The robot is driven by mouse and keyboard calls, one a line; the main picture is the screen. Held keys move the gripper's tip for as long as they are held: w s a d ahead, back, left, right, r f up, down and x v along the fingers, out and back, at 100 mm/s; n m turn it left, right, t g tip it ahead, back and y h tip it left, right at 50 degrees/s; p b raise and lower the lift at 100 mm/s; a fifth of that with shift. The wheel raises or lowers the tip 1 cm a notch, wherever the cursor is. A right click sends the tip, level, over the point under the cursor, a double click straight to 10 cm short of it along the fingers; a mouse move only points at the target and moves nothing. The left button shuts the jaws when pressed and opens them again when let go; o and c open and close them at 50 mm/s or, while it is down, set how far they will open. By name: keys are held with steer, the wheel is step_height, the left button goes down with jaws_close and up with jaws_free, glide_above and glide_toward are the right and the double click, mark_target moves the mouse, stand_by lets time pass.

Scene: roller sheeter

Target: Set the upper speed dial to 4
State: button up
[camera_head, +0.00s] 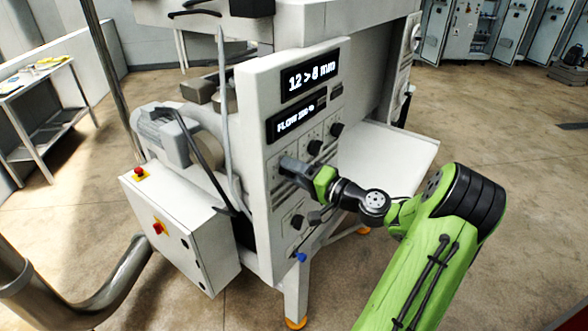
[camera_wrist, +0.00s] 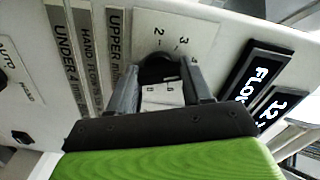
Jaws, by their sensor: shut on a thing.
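The upper speed dial (camera_wrist: 157,68) is a round black knob on a pale scale plate (camera_wrist: 190,28) in the wrist view. The plate shows the digits 2 and 3 and part of another mark; the rest is hidden by my fingers. A label starting with "UPPER" (camera_wrist: 116,45) runs beside it. My gripper (camera_wrist: 160,80) has one finger on each side of the knob and is shut on it. I cannot read where the dial points. In the head view my gripper (camera_head: 288,166) is at the machine's panel (camera_head: 258,130) and hides this dial.
Other black knobs sit close by on the panel, two up and right (camera_head: 336,129) (camera_head: 315,147) and one below (camera_head: 297,221). Two displays, one reading "12 > 8 mm" (camera_head: 310,76), are above. A white cabinet (camera_head: 190,235) with red buttons stands left. A pale table (camera_head: 385,155) juts out right.

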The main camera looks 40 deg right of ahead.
steer(key=shift+r, duration=0.2)
steer(key=o, duration=1)
steer(key=shift+d, duration=0.1)
steer(key=shift+c, duration=0.2)
steer(key=shift+o, duration=0.5)
steer(key=shift+f, duration=0.15)
steer(key=shift+s, duration=0.1)
steer(key=s+d+b, duration=0.1)
steer(key=s+d, duration=0.2)
steer(key=s, duration=1.2)
steer(key=shift+s, duration=0.15)
